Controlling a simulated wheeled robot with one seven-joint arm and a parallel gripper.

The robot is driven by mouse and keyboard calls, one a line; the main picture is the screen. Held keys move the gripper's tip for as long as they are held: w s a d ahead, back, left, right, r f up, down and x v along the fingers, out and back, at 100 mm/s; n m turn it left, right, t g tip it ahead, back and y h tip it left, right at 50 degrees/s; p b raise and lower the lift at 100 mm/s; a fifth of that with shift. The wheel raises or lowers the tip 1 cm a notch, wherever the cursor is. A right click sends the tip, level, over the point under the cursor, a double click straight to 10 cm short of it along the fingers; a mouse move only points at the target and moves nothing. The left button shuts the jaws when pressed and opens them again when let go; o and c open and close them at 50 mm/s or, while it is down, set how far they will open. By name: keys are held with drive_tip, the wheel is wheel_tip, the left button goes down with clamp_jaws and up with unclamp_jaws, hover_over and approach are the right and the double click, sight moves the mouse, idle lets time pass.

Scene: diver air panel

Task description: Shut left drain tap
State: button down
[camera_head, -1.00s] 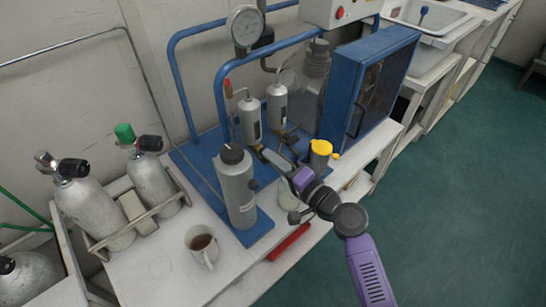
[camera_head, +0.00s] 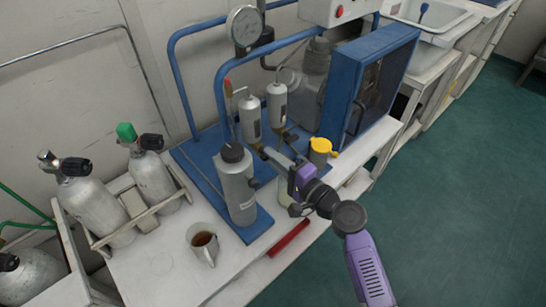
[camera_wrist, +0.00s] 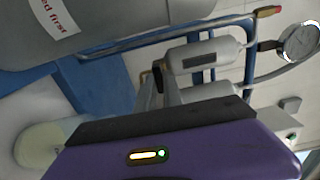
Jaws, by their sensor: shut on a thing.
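Two silver filter cylinders stand side by side on the blue panel frame, the left one (camera_head: 250,118) and the right one (camera_head: 277,104). The left drain tap, a small brass fitting below the left cylinder, is mostly hidden by my gripper in the head view. My gripper (camera_head: 267,153) reaches in from the right, its fingertips at the foot of the left cylinder. I cannot tell the tap handle's exact angle.
A grey bottle (camera_head: 238,187) stands close left of my gripper. A mug (camera_head: 203,243) sits at the bench front, and a blue cabinet (camera_head: 370,85) stands behind right. Open floor lies right.

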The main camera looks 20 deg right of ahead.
drive_tip(key=c, duration=1.5)
unclamp_jaws()
drive_tip(key=shift+v, duration=3.95)
